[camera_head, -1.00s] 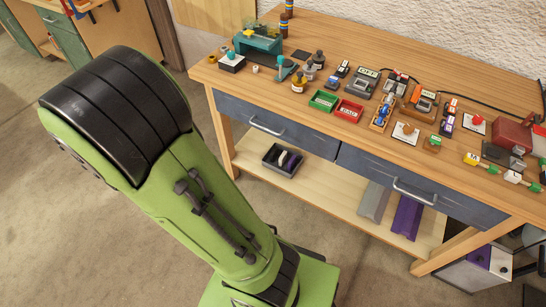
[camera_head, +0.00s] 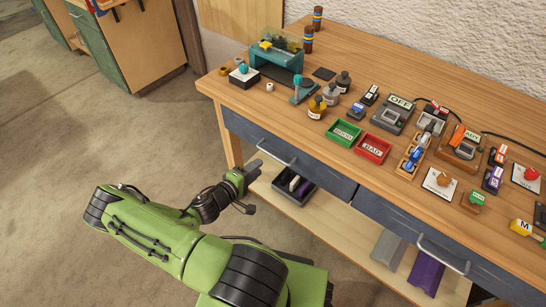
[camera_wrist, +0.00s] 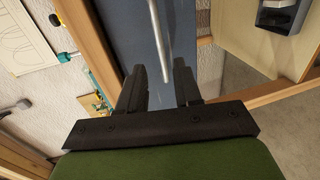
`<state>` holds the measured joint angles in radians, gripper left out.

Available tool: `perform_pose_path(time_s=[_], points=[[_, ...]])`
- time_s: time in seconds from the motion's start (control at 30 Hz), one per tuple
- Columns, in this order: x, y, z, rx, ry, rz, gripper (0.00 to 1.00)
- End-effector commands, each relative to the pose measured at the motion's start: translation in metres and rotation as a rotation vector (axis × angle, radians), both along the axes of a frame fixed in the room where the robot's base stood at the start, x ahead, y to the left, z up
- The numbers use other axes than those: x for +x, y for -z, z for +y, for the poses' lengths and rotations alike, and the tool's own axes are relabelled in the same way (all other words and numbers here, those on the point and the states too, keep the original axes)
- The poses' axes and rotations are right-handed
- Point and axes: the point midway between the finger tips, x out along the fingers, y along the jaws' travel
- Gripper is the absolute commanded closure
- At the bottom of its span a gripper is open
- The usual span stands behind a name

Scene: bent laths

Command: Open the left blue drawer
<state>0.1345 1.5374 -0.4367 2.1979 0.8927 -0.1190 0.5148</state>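The left blue drawer (camera_head: 315,170) is under the near edge of the wooden workbench and looks shut. Its metal bar handle (camera_head: 276,153) runs along its front. My gripper (camera_head: 250,187) is just in front of the drawer's left part, near and below the handle's left end. In the wrist view, my gripper (camera_wrist: 157,80) is open, with two dark fingers apart and nothing held. The handle bar (camera_wrist: 158,38) shows there, its near end lined up with the gap between the fingertips. The blue drawer front (camera_wrist: 136,38) lies behind it. I cannot tell whether they touch.
A second blue drawer (camera_head: 430,245) with its own handle is to the right. The bench top (camera_head: 400,70) holds trays, bottles and small devices. A lower shelf (camera_head: 345,240) carries a dark bin (camera_head: 294,187). Open floor (camera_head: 120,150) lies to the left.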

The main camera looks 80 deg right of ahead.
Motion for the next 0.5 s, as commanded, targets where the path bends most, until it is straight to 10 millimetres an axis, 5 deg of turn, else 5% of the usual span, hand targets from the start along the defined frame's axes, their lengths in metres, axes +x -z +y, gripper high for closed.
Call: perform_pose_path(time_s=[0.3, 0.5], points=[[-0.031, 0.018, -0.069, 0.000, 0.004, -0.003, 0.66], [-0.038, 0.021, -0.087, 0.002, 0.001, -0.002, 0.66]])
